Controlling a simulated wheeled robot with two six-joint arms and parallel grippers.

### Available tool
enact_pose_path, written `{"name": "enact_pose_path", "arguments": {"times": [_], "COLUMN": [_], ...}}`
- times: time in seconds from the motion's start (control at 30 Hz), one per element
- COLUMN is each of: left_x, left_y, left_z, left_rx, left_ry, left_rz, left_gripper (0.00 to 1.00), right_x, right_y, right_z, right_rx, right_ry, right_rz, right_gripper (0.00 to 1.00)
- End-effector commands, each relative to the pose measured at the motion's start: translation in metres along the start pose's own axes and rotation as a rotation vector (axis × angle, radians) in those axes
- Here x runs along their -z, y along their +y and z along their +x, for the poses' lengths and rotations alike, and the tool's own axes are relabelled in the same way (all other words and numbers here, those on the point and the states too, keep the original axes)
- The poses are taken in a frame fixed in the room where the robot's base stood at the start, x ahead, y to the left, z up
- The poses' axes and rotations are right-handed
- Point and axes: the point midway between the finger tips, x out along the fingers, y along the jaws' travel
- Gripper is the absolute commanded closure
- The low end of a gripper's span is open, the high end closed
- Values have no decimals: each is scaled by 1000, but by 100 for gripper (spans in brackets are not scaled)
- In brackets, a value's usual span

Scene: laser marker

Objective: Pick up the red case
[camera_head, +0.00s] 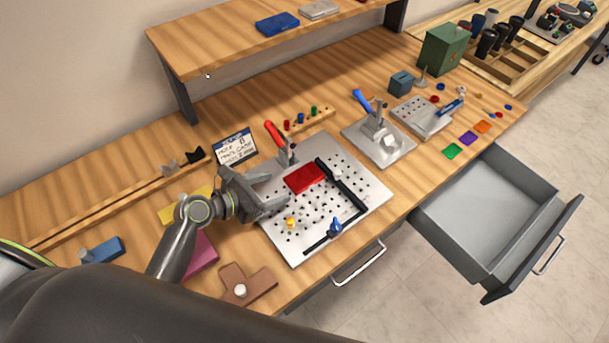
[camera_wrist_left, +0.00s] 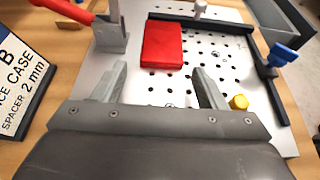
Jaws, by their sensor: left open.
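The red case (camera_head: 305,178) is a flat red block lying on the perforated metal plate (camera_head: 350,212), against the black L-shaped fence (camera_head: 343,186). In the left wrist view the red case (camera_wrist_left: 162,45) lies ahead of my left gripper (camera_wrist_left: 162,85), a little beyond the fingertips. My left gripper (camera_head: 277,190) is open and empty over the left part of the plate, to the left of the case. Nothing hides the case's top. My right gripper does not show.
A red-handled toggle clamp (camera_head: 279,145) stands at the plate's back edge. A yellow knob (camera_head: 291,222) and a blue knob (camera_head: 335,227) are on the plate's front part. A sign (camera_head: 234,148) stands behind my left gripper. An open grey drawer (camera_head: 487,213) juts out at the right.

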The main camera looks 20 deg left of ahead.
Motion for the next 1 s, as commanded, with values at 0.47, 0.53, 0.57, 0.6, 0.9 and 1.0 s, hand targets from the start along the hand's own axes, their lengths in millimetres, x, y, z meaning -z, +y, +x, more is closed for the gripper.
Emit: {"name": "enact_pose_path", "arguments": {"times": [0.47, 0.53, 0.57, 0.6, 0.9, 1.0], "left_x": [-2, -1, -1, -1, -1, -1], "left_y": [-4, -3, -3, -3, -3, -3], "left_z": [50, 55, 56, 57, 57, 57], "left_rx": [1, 0, 0, 0, -1, -1], "left_ry": [0, 0, 1, 1, 1, 1], "left_rz": [-1, 0, 0, 1, 1, 1], "left_gripper": [35, 35, 35, 35, 48, 61], "right_x": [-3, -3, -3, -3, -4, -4], "right_y": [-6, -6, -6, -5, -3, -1], "right_z": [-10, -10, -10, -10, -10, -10], "right_rx": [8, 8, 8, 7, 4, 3], "right_ry": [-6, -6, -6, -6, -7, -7], "right_rz": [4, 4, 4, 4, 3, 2], "right_gripper": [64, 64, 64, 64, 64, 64]}}
